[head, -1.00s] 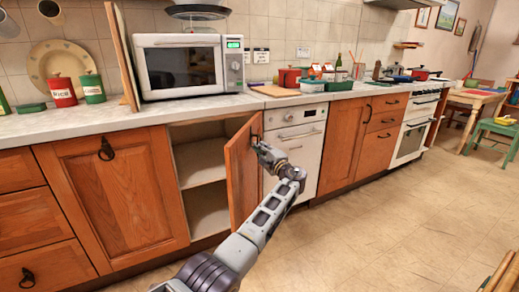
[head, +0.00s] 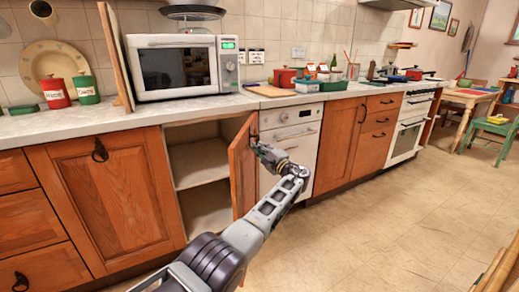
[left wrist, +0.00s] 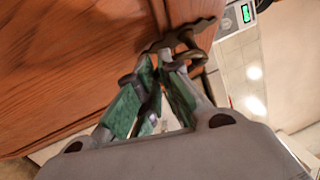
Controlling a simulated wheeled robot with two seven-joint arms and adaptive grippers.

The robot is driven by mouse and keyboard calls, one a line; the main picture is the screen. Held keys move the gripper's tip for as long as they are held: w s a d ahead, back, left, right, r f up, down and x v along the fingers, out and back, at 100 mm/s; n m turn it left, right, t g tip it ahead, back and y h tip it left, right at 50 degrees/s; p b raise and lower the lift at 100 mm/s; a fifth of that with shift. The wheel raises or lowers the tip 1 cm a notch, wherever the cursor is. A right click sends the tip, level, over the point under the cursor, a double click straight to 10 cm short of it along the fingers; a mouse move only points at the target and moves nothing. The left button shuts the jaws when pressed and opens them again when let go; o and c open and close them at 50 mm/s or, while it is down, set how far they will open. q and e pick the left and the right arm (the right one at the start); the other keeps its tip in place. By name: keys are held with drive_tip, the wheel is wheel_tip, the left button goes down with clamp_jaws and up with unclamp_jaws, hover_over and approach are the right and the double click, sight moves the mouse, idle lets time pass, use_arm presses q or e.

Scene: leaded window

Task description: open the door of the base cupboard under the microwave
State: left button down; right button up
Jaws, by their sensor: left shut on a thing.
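The base cupboard under the microwave (head: 180,68) has its wooden door (head: 243,168) swung well open. Its bare shelves (head: 200,165) show inside. My left gripper (head: 262,150) is at the door's outer face, near its upper free edge. In the left wrist view the green-padded fingers of the gripper (left wrist: 158,88) are closed on the dark ring handle (left wrist: 182,40) of the door (left wrist: 75,60). The exact grip on the handle is partly hidden by the fingers. My right gripper is not in view.
A white dishwasher-like appliance (head: 300,140) stands right of the open cupboard, close to my left gripper. A closed cupboard door (head: 105,195) with a ring handle is on the left. The tiled floor (head: 380,220) to the right is clear.

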use_arm(q)
drive_tip(key=shift+f, duration=0.15)
drive_tip(key=c, duration=1.6)
unclamp_jaws()
drive_tip(key=shift+r, duration=0.2)
